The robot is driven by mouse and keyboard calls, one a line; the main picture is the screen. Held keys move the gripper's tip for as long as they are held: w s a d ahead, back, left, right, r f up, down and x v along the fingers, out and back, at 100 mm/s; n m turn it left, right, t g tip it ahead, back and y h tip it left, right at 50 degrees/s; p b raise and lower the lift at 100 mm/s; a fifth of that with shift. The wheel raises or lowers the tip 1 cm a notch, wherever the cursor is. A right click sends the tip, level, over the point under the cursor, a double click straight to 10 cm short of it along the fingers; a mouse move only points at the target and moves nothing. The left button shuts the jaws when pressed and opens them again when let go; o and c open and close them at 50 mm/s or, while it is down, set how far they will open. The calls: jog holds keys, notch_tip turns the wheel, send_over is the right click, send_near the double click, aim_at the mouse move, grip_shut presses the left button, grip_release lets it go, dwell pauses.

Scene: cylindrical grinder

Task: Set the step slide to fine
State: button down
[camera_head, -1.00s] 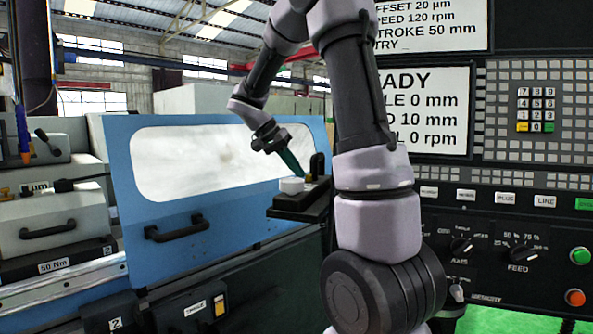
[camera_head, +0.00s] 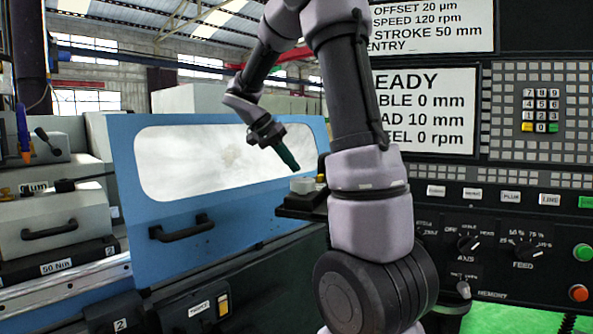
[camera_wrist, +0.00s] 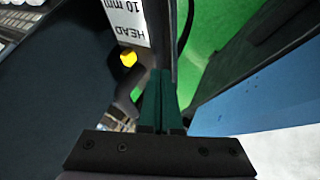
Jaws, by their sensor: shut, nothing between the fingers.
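My gripper (camera_head: 294,168) has dark teal fingers pressed together, with nothing between them. In the head view it points down and right, just above and left of a small white cylinder (camera_head: 303,185) on a black shelf (camera_head: 303,205). A small yellow part (camera_head: 320,178) shows behind the cylinder, partly hidden by my arm. In the wrist view my fingers (camera_wrist: 160,78) are together, and a yellow piece (camera_wrist: 128,58) lies left of their tips, apart from them. I cannot make out which part is the step slide, nor any fine mark.
A blue door (camera_head: 215,195) with a window and black handle (camera_head: 182,228) stands left of the shelf. A control panel with dials, including a FEED knob (camera_head: 524,253), fills the right. A switch with an orange part (camera_head: 222,304) sits low at centre left.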

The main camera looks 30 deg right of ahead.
jog(key=v, duration=0.7)
jog(key=shift+r, duration=0.5)
jog(key=shift+s, duration=0.2)
jog(key=s+a+f+n+t+y, duration=0.1)
jog(key=s+a+n+t+y, duration=0.2)
jog(key=s, duration=0.7)
jog(key=s+a+f+n+t+y, duration=0.1)
jog(key=s+a+n+t+y, duration=0.2)
jog(key=s, duration=0.7)
jog(key=a+t+y, duration=0.2)
jog(key=a+y, duration=0.1)
jog(key=shift+f+n, duration=0.2)
jog(key=shift+n, duration=0.2)
